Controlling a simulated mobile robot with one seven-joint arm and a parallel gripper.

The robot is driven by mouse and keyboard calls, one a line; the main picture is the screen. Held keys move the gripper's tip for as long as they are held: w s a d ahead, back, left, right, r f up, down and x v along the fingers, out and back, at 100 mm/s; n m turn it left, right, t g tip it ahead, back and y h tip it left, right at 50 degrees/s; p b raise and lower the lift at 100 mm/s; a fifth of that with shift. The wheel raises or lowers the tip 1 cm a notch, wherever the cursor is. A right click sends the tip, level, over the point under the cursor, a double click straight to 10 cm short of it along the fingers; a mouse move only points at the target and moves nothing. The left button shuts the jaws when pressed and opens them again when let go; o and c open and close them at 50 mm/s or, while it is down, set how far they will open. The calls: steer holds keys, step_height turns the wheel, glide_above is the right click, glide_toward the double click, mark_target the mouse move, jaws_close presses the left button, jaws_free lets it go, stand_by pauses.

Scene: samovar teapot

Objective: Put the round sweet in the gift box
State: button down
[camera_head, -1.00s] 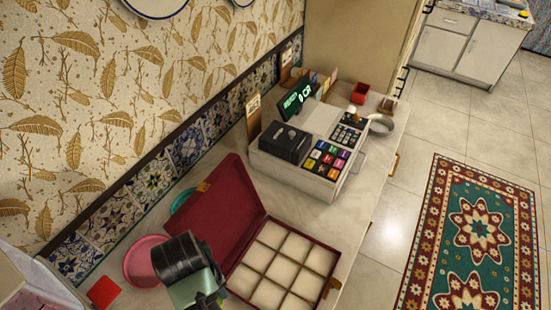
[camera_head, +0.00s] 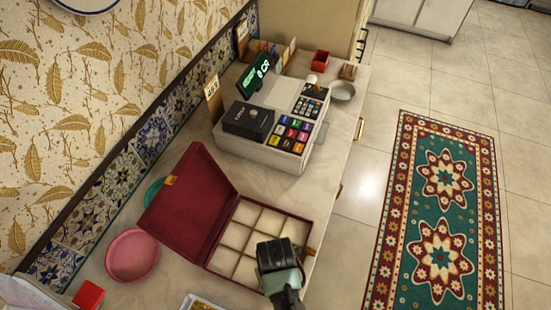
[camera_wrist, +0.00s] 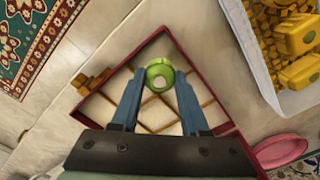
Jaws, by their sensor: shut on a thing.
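The gift box (camera_head: 190,208) is dark red and open on the counter, its lid tipped back to the left. Its tray has several pale square compartments, all those in sight empty. The box rim also shows in the wrist view (camera_wrist: 216,104). My gripper (camera_wrist: 158,84) is shut on the round sweet (camera_wrist: 158,69), which is green with a pale centre, and holds it over the box compartments. In the head view my gripper (camera_head: 281,268) is over the box's near right part; it hides the sweet and some compartments.
A cash register (camera_head: 270,130) stands behind the box. A pink plate (camera_head: 132,256) and a red block (camera_head: 88,295) lie to the left. A white tray of yellow sweets (camera_wrist: 276,60) is at the wrist view's upper right.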

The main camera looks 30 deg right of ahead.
steer(key=shift+f, duration=1.05)
steer(key=shift+f, duration=0.2)
steer(key=shift+c, duration=2)
jaws_free()
step_height(320, 180, up, 12)
steer(key=shift+r, duration=0.25)
steer(key=shift+w, duration=0.1)
